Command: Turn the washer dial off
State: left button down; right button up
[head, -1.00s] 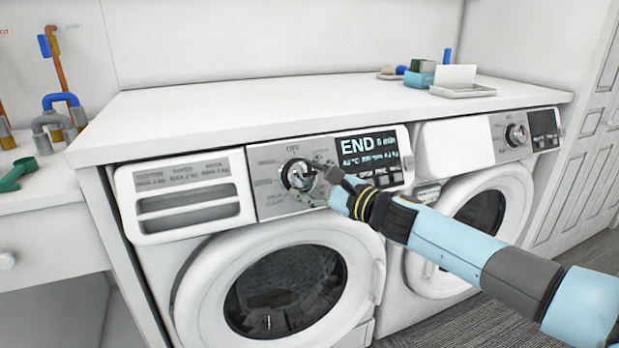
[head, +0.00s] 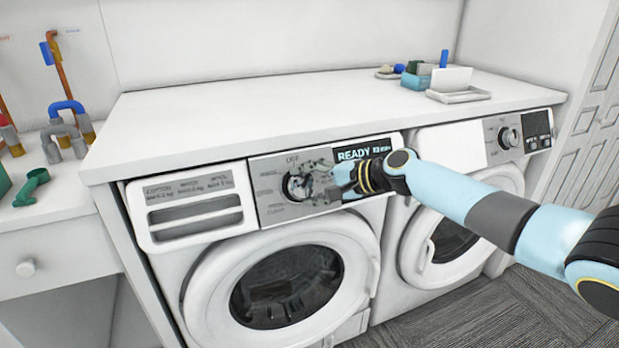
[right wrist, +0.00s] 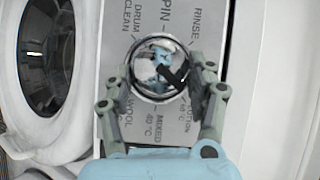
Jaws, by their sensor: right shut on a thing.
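The washer dial (head: 296,187) is a round silver knob on the left washer's grey control panel (head: 268,208), under an OFF label. In the right wrist view the dial (right wrist: 158,70) has a black mark slanting to the lower right, toward the COTTON label. My right gripper (head: 312,185) is at the dial from the right, its fingers partly covering it. In the wrist view the jointed fingers of my right gripper (right wrist: 166,74) are on either side of the dial, shut on it. The display (head: 364,152) reads READY, partly hidden by my wrist. My left gripper is out of view.
A second washer (head: 463,143) with its own dial stands to the right. The white countertop (head: 250,100) above is mostly clear, with small items at the back right. Pipe fittings (head: 65,125) and a green object (head: 31,187) lie on the left bench.

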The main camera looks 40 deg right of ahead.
jog(key=n+g+p, duration=0.2)
jog(key=n, duration=0.1)
jog(key=n+h+p, duration=0.1)
jog(key=shift+w+a+r+g+p, duration=0.15)
jog(key=shift+r+g+p, duration=0.2)
jog(key=shift+g, duration=0.05)
jog(key=shift+n+g+h+p, duration=0.35)
jog(key=shift+n+p, duration=0.4)
jog(key=shift+n, duration=0.25)
jog(key=shift+f, duration=0.15)
jog(key=o, duration=1.2)
